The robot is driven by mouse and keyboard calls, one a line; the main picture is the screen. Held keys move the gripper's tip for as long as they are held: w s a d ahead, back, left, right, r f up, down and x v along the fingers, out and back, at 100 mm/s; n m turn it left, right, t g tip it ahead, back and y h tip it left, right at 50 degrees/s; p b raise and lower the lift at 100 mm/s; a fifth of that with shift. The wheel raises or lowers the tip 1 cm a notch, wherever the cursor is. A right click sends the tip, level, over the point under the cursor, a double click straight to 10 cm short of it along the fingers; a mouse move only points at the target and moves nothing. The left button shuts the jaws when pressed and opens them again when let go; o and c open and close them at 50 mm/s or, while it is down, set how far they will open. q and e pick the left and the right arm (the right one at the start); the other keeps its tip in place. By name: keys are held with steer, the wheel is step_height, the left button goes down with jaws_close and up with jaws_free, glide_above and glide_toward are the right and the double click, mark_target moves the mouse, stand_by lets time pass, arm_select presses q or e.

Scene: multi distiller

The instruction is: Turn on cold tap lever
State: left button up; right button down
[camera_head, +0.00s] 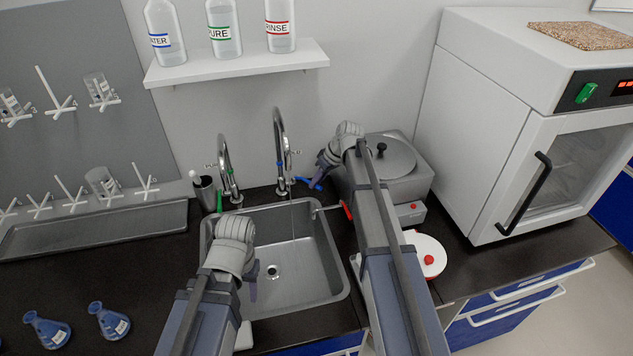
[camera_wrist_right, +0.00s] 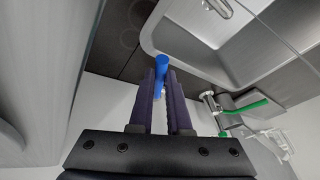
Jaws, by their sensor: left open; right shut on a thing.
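The blue cold tap lever (camera_head: 316,186) sits at the base of the tall steel tap (camera_head: 279,140) behind the sink. In the right wrist view the blue lever (camera_wrist_right: 161,68) is between the fingertips of my right gripper (camera_wrist_right: 161,85), which is shut on it. In the head view my right gripper (camera_head: 323,172) reaches down to the lever from the right, its fingers partly hidden by my arm. A thin line like a water stream runs down from the tap into the sink. My left gripper (camera_head: 252,280) is open and empty over the sink's left front.
The steel sink (camera_head: 325,262) lies below the tap. A second tap (camera_head: 226,165) has a green lever (camera_head: 219,201), and a red lever (camera_head: 346,209) is at right. A steel bath unit (camera_head: 410,185) and a white oven (camera_head: 480,130) stand right. Blue flasks (camera_head: 47,330) stand at left.

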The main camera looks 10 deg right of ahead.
steer(key=c, duration=0.9)
jaws_free()
steer(key=shift+o, duration=0.2)
steer(key=shift+r, duration=0.1)
steer(key=p+v, duration=0.7)
steer(key=shift+d+r, duration=0.15)
steer(key=shift+r, duration=0.1)
steer(key=shift+s, duration=0.1)
